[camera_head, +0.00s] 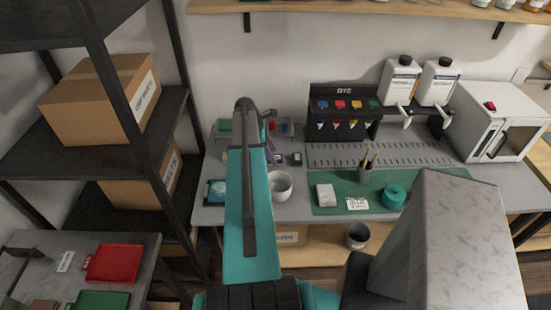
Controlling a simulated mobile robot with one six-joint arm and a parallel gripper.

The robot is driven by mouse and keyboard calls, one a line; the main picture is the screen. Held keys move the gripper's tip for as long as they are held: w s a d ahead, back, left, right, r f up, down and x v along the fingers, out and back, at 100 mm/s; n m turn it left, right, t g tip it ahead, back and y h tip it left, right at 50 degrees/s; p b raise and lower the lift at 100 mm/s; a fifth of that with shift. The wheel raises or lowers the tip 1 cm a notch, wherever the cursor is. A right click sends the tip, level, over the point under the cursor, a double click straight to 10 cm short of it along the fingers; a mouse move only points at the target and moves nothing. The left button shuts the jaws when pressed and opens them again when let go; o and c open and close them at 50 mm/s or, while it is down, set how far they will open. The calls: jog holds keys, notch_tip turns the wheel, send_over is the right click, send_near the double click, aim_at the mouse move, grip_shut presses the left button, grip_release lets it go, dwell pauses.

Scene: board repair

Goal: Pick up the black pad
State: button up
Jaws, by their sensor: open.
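No black pad can be made out for sure. Two small dark items, one dark block (296,159) and one beside it (279,159), lie on the grey workbench (291,209) just right of my teal arm, behind the white bowl (280,186). They are too small to tell what they are. My arm rises from the bottom of the view and covers part of the bench's left side. My gripper is hidden behind it, so its place relative to these items does not show.
A dye rack (340,108), bottles (400,80) and a white cabinet (485,118) stand behind. A red tray (115,263) lies lower left.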

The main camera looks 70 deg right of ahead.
jog(key=shift+x, duration=1)
jog(key=c, duration=1.1)
jog(key=shift+r, duration=0.15)
jog(key=shift+r+b, duration=1.2)
jog(key=shift+r, duration=3.65)
jog(key=o, duration=0.3)
jog(key=shift+c, duration=1.2)
